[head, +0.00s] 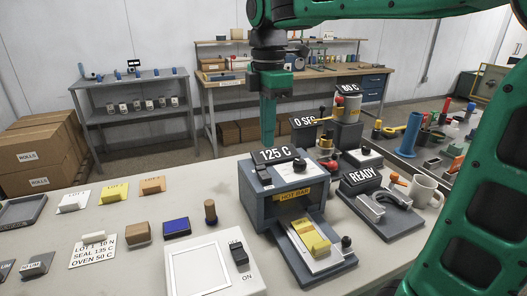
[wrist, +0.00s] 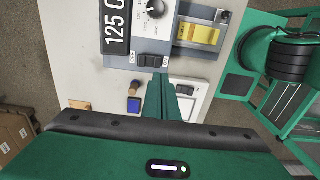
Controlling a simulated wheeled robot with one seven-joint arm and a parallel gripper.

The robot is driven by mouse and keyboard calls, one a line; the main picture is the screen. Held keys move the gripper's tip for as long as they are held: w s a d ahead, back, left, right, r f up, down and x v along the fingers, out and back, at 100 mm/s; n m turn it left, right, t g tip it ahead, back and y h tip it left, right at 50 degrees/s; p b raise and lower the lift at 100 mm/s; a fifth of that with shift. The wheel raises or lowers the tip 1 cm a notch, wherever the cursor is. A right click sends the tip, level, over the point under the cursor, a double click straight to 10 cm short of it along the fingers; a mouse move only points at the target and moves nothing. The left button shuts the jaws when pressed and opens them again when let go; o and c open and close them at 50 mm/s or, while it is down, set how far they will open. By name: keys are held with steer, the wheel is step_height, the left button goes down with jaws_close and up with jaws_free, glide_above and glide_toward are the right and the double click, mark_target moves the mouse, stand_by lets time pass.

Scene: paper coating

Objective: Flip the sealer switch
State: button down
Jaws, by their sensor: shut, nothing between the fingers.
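The sealer (head: 290,205) is a grey-blue box with a yellow HOT BAR label and a tilted 125 C display (head: 278,155). A dark switch (head: 263,174) is on its top beside the display. In the wrist view, a dark switch block (wrist: 152,60) sits below a round dial (wrist: 156,8).
A yellow packet (head: 312,237) lies on the sealer's front plate. A white-framed panel with an ON rocker (head: 238,253) stands to the left. A READY device (head: 378,207) and a mug (head: 425,188) stand right.

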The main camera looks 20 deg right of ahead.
steer(key=shift+s+r, duration=0.2)
steer(key=shift+r, duration=0.65)
steer(key=shift+s+r, duration=0.2)
steer(key=shift+r, duration=0.7)
steer(key=shift+s+r, duration=0.2)
steer(key=shift+r, duration=0.65)
